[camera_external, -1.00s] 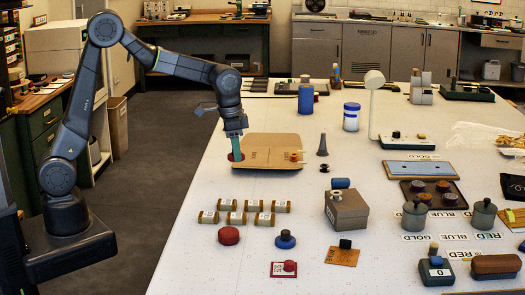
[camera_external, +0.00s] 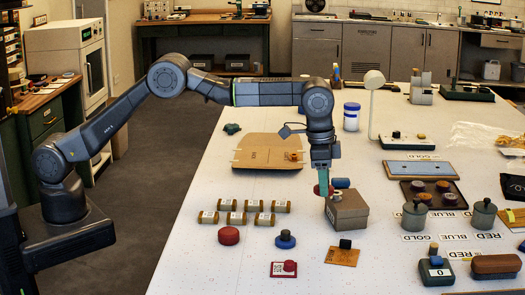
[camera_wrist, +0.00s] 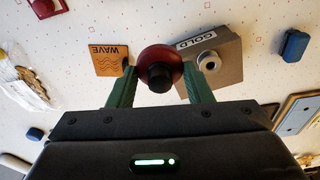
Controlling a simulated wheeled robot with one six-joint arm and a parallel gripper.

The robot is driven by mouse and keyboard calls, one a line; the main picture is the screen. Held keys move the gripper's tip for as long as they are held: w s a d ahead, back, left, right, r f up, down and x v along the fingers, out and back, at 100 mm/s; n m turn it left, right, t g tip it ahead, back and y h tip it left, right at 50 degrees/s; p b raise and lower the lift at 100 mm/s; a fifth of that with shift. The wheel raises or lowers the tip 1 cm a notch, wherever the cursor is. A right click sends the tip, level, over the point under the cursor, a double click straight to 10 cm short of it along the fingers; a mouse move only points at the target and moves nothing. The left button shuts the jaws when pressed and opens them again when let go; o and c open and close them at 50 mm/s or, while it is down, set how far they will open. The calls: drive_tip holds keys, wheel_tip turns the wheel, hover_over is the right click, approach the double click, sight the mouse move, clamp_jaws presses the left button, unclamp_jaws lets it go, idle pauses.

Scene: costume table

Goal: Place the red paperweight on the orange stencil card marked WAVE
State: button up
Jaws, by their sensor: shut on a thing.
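My gripper (camera_wrist: 155,88) is shut on the red paperweight (camera_wrist: 165,58), a round red disc with a black knob, seen from above in the wrist view.
The grey box (camera_external: 349,213), labelled GOLD in the wrist view, stands close to my gripper. A red disc (camera_external: 229,236) stands farther left.

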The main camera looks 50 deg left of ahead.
drive_tip(key=s+d+f+m+p, duration=0.1)
drive_tip(key=s+d, duration=0.5)
drive_tip(key=d, duration=0.3)
hover_over(332, 256)
wheel_tip(332, 256, down, 5)
drive_tip(key=shift+s+a+f, duration=0.1)
drive_tip(key=shift+s+a, duration=0.05)
drive_tip(key=shift+f+p, duration=0.7)
drive_tip(key=shift+f, duration=1.7)
drive_tip(key=shift+f, duration=0.1)
drive_tip(key=o, duration=1.1)
drive_tip(key=shift+f, duration=0.1)
drive_tip(key=shift+o, duration=0.3)
wheel_tip(332, 256, up, 12)
drive_tip(key=a+b, duration=0.1)
drive_tip(key=shift+s+b, duration=0.35)
drive_tip(key=shift+b, duration=0.05)
drive_tip(key=shift+a, duration=0.1)
